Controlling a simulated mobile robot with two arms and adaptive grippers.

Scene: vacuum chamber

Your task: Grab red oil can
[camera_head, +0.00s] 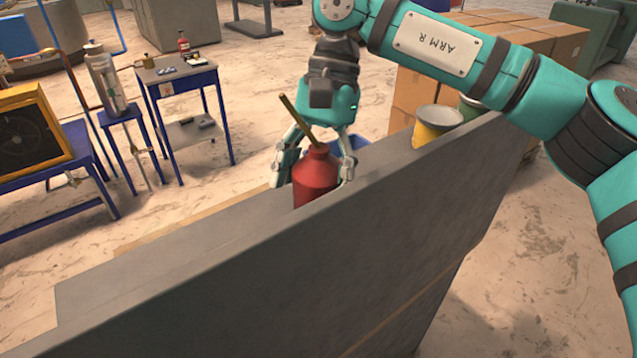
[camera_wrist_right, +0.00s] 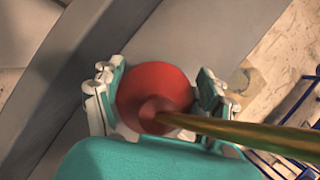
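The red oil can (camera_head: 315,178) stands upright at the top of the grey wall, with a long brass-coloured spout slanting up to the left; its base is partly hidden by the wall's front edge. My right gripper (camera_head: 314,180) reaches down over the can, with a finger on each side of it. The can (camera_wrist_right: 153,92) also lies between the two fingers in the right wrist view, its spout running to the right. A small gap shows beside the left-hand finger in the head view; contact on the other side is unclear. My left gripper is not in view.
The grey wall (camera_head: 300,285) crosses the foreground. A yellow can (camera_head: 437,122) and cardboard boxes (camera_head: 490,50) are behind it at the right. A small blue table (camera_head: 180,76) with a red bottle (camera_head: 184,45) stands at the back left.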

